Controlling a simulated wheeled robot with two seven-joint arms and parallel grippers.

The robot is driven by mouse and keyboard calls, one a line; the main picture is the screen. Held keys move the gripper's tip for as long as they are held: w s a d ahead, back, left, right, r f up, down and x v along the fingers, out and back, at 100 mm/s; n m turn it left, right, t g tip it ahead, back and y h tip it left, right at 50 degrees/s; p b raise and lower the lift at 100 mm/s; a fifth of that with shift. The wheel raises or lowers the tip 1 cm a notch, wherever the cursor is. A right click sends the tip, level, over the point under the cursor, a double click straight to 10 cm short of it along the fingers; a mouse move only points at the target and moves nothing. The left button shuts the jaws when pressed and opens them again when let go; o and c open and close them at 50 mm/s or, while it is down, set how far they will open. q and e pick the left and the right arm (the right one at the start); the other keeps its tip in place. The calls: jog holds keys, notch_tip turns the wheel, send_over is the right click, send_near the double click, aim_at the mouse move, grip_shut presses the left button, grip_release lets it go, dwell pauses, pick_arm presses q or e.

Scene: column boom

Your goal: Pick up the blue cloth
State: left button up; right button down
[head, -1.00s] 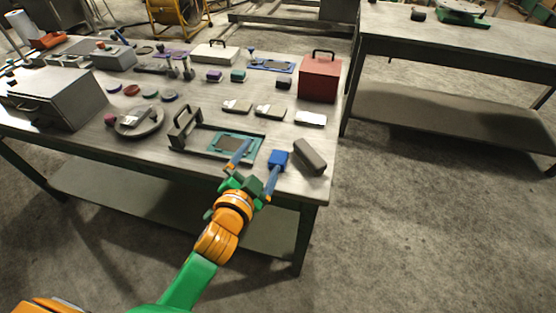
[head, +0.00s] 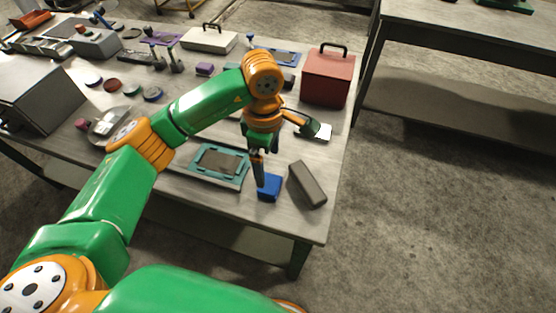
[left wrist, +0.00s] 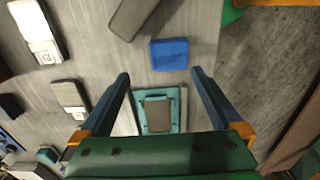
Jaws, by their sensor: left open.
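The blue cloth (head: 269,187), a small folded block shape, lies flat near the front edge of the workbench. In the left wrist view the cloth (left wrist: 169,54) sits just beyond the fingertips, roughly between their lines and nearer the right finger. My left gripper (head: 261,178) points down over the bench beside the cloth. Its two fingers (left wrist: 160,76) are spread wide with nothing between them. One finger overlaps the cloth's left edge in the head view; whether it touches cannot be told. My right gripper is not in view.
A grey-brown block (head: 307,184) lies just right of the cloth. A teal frame (head: 220,165) lies to its left. A red box (head: 327,77) stands farther back. The bench's front edge is close to the cloth.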

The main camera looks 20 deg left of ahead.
aim_at(270, 182)
pick_arm(q)
jog(key=shift+s+f, duration=0.15)
jog(key=shift+f, duration=0.2)
jog(key=shift+s+d+f+p, duration=0.2)
jog(key=shift+s+f+p, duration=0.3)
jog(key=shift+f+p, duration=0.1)
jog(key=shift+s+d+f+p, duration=0.15)
jog(key=shift+s+f+p, duration=0.35)
jog(key=shift+p, duration=0.1)
notch_tip(270, 182, down, 3)
jog(key=shift+r, duration=0.2)
jog(key=shift+w+f, duration=0.25)
jog(key=shift+f, duration=0.05)
jog(key=shift+w+f, duration=0.1)
jog(key=shift+w, duration=0.05)
jog(key=shift+c, duration=0.6)
jog(key=c, duration=1.3)
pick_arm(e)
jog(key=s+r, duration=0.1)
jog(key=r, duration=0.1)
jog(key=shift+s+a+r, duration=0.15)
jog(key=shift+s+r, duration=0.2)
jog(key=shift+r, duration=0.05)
